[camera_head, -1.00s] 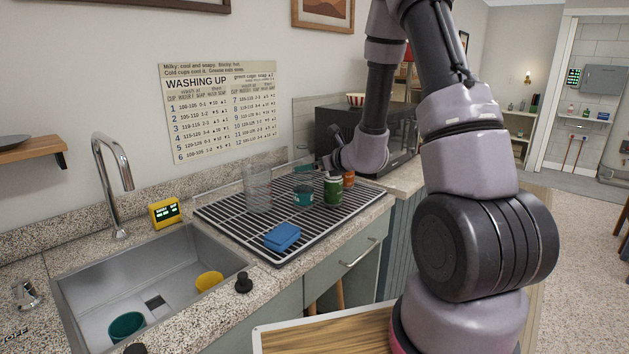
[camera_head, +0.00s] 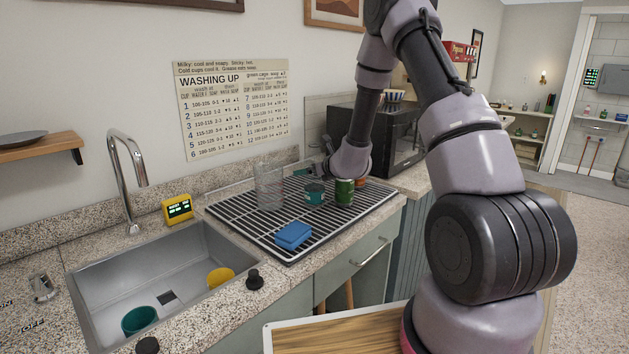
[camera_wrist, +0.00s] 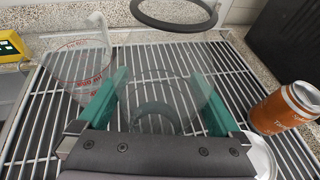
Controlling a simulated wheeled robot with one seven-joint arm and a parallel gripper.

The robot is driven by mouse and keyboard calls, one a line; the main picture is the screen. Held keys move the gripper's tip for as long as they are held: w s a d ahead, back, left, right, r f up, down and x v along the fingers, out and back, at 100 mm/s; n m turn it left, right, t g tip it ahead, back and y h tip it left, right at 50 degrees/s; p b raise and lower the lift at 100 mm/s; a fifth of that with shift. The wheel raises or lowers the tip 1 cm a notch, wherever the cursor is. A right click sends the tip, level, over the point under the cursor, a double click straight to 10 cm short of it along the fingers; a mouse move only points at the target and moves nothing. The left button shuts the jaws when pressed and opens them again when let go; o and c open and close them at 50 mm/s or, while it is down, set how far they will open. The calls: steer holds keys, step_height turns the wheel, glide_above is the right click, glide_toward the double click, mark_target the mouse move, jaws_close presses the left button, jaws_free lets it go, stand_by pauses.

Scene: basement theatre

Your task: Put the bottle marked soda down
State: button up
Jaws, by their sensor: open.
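My gripper (camera_wrist: 160,76) has two teal fingers, open and spread over the dish rack (camera_wrist: 75,155). A clear, see-through vessel with a grey-teal ring (camera_wrist: 152,112) shows between the fingers; I cannot tell whether they touch it. I can read no soda mark on anything, so I cannot tell which thing is the soda bottle. My wrist hides part of the head view there.
A clear measuring jug (camera_wrist: 80,68) stands left of my fingers. A blue sponge (camera_head: 293,235) lies on the rack's front. A dark hoop (camera_wrist: 175,22) shows beyond the fingers. The sink (camera_head: 120,280) is left.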

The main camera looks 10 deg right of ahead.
steer(key=shift+w+a, duration=0.1)
steer(key=shift+w, duration=0.1)
steer(key=c, duration=1.2)
